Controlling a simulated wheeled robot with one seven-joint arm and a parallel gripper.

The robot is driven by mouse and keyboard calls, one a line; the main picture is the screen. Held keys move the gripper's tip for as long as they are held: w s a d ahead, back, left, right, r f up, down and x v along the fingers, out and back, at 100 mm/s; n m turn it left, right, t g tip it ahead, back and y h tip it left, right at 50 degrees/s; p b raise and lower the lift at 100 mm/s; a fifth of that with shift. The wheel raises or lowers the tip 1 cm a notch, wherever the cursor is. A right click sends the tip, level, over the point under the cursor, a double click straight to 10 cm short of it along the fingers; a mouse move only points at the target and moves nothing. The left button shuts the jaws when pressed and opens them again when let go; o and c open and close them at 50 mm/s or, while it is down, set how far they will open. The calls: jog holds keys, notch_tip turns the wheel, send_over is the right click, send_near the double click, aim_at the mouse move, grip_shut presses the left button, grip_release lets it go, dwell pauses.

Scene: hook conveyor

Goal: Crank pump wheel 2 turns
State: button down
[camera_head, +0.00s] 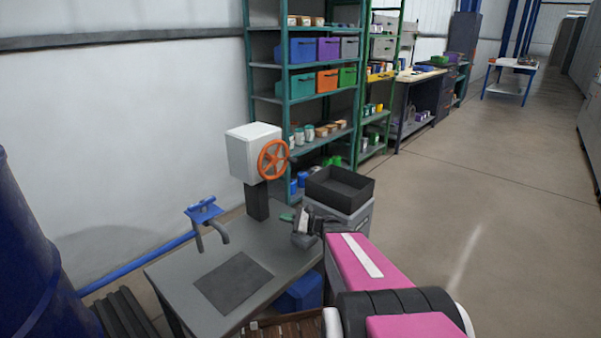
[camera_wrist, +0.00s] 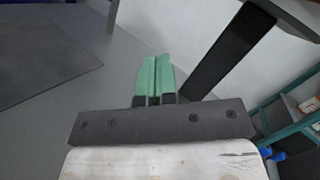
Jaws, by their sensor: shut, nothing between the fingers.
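The pump wheel (camera_head: 273,160) is an orange spoked handwheel with a dark handle knob at its right rim. It is mounted on the front of a white box (camera_head: 250,148) on a dark post (camera_head: 257,201) standing on the grey table. My gripper (camera_head: 288,216) is over the table, below and to the right of the wheel, and apart from it. In the wrist view its green fingertips (camera_wrist: 156,75) are together with nothing between them. The dark post (camera_wrist: 228,50) rises beyond them to the right. The wheel is out of the wrist view.
The grey table (camera_head: 179,273) has a dark mat (camera_head: 233,282) and a blue tap-like fitting (camera_head: 205,212) at the left. A black open tray (camera_head: 340,187) stands just right of the gripper. A green shelf rack (camera_head: 283,95) is behind. Open floor lies to the right.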

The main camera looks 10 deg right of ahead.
jog(key=w+d+r+m+t, duration=0.2)
jog(key=w+d+m+t, duration=0.1)
jog(key=d+m+t, duration=0.35)
jog(key=w+d+r+m+t, duration=0.2)
jog(key=d+m+t, duration=0.3)
jog(key=d+t, duration=0.2)
jog(key=s+r+x, duration=0.1)
jog(key=x, duration=1.1)
jog(key=shift+d+r, duration=0.15)
jog(key=shift+r, duration=0.15)
jog(key=shift+n+g, duration=0.35)
jog(key=shift+n, duration=0.2)
jog(key=shift+d+r+n+g+y, duration=0.1)
jog(key=shift+r+n+g+y, duration=0.05)
jog(key=shift+n+g+y, duration=0.5)
jog(key=shift+d+r+n+g+y, duration=0.1)
jog(key=shift+n+g+y, duration=0.3)
jog(key=shift+n, duration=0.35)
jog(key=shift+r+n+g, duration=0.1)
jog(key=shift+n+g, duration=0.35)
jog(key=shift+n, duration=0.15)
